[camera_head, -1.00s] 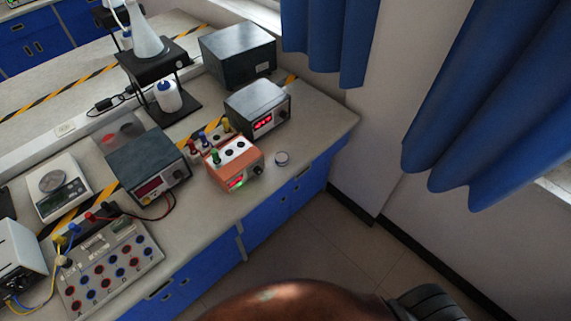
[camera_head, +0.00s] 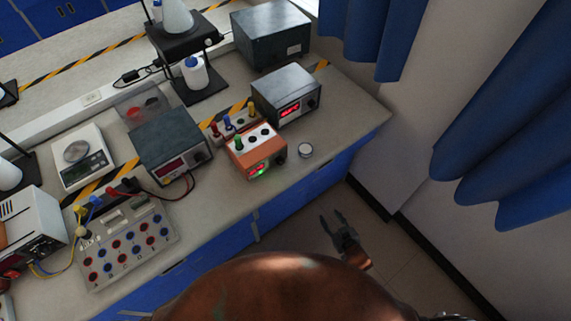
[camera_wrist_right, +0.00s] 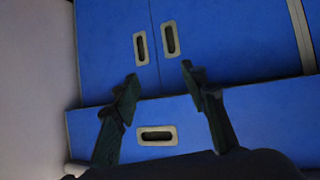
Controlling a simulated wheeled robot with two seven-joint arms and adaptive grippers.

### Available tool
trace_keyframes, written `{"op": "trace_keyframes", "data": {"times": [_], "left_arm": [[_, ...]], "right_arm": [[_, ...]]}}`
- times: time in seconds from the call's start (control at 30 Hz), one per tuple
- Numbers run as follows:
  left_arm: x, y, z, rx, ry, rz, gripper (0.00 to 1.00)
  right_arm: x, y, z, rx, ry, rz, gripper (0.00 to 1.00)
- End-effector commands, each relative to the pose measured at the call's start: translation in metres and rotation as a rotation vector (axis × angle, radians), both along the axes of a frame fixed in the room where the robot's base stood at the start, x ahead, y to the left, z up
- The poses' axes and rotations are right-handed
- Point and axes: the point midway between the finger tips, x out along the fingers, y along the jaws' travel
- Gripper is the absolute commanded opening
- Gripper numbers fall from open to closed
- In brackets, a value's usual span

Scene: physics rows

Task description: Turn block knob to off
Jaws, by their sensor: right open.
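The orange block (camera_head: 254,153) sits near the front edge of the bench in the head view, with a lit green and red display on its front. Its dark knob (camera_head: 281,158) is on the right end of the front face; its exact setting is too small to read. My right gripper (camera_head: 332,217) is open and empty, out past the bench's front edge, below and to the right of the block. In the right wrist view its two fingers (camera_wrist_right: 159,75) are spread before blue cabinet fronts, with the block out of sight. My left gripper is not in view.
A grey power supply (camera_head: 287,96) stands behind the block and another (camera_head: 171,148) to its left. A socket panel (camera_head: 126,246) and scale (camera_head: 80,158) are farther left. Blue cabinets (camera_wrist_right: 118,45) front the bench.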

Motion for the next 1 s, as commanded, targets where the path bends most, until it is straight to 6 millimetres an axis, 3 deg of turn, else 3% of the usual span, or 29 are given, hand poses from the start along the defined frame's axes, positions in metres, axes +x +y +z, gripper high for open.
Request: {"op": "trace_keyframes", "data": {"times": [0.03,0.1,0.2,0.3,0.4,0.67,1.0], "left_arm": [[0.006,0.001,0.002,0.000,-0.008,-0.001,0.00],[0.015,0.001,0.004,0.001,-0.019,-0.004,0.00],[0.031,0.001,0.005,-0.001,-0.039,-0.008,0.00],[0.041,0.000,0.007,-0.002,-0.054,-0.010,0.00],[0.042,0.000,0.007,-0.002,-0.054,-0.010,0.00],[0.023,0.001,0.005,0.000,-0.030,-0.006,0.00],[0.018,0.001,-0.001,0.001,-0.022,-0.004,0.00]], "right_arm": [[0.023,0.024,0.055,0.032,-0.097,0.041,0.40],[0.041,0.054,0.117,0.079,-0.207,0.094,0.40],[0.050,0.086,0.186,0.131,-0.323,0.154,0.40],[0.051,0.108,0.235,0.171,-0.402,0.199,0.40],[0.049,0.123,0.268,0.200,-0.455,0.234,0.40],[0.048,0.154,0.269,0.237,-0.499,0.329,0.40],[0.088,0.184,0.269,0.239,-0.499,0.330,0.40]]}}
